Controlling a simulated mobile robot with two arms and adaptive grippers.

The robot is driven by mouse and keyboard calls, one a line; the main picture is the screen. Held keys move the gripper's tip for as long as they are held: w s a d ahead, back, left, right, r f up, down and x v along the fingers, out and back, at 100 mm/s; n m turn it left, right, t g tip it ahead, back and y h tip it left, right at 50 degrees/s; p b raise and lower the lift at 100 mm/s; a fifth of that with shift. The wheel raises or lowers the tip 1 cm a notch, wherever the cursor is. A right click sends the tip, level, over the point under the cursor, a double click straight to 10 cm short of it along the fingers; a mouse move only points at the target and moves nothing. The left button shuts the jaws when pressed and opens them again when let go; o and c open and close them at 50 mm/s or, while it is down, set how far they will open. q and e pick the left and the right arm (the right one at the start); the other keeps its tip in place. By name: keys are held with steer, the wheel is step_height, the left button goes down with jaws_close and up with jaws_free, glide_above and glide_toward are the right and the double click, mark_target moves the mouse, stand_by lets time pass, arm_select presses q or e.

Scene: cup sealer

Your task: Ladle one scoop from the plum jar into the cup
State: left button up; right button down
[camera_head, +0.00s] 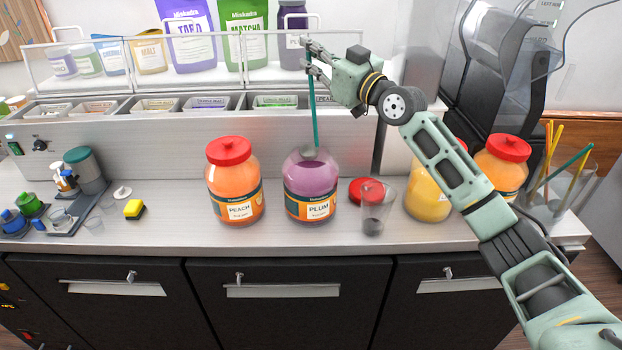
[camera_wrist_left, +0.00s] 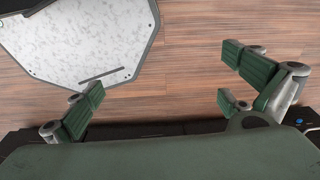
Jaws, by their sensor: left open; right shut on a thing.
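The open plum jar (camera_head: 311,190) stands on the counter with purple contents and a "PLUM" label. My right gripper (camera_head: 311,62) is above it, shut on the upper end of the teal ladle (camera_head: 314,112). The ladle hangs nearly upright, its bowl at the jar's mouth; I cannot tell whether the bowl is filled or how deep it sits. The clear cup (camera_head: 376,208) stands upright to the right of the jar, with something dark low down in it. My left gripper (camera_wrist_left: 160,88) is open and empty above the floor in the left wrist view; the head view does not show it.
A red lid (camera_head: 366,190) lies just behind the cup. The lidded peach jar (camera_head: 234,185) is left of the plum jar; a yellow jar (camera_head: 424,198) and an orange jar (camera_head: 502,166) stand right. A sponge (camera_head: 134,209) lies left. A topping rail (camera_head: 205,103) runs behind.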

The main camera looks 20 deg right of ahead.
steer(key=shift+w+f, duration=0.1)
arm_select(q)
step_height(320, 180, down, 10)
steer(key=s+b, duration=0.1)
steer(key=b, duration=0.9)
arm_select(e)
step_height(320, 180, down, 10)
arm_select(q)
steer(key=shift+a, duration=0.1)
stand_by(0.6)
step_height(320, 180, up, 10)
steer(key=p, duration=0.9)
steer(key=shift+f+p, duration=0.25)
steer(key=shift+p, duration=0.05)
arm_select(e)
step_height(320, 180, up, 15)
arm_select(q)
steer(key=shift+f, duration=0.1)
arm_select(e)
steer(key=shift+f, duration=0.15)
stand_by(0.7)
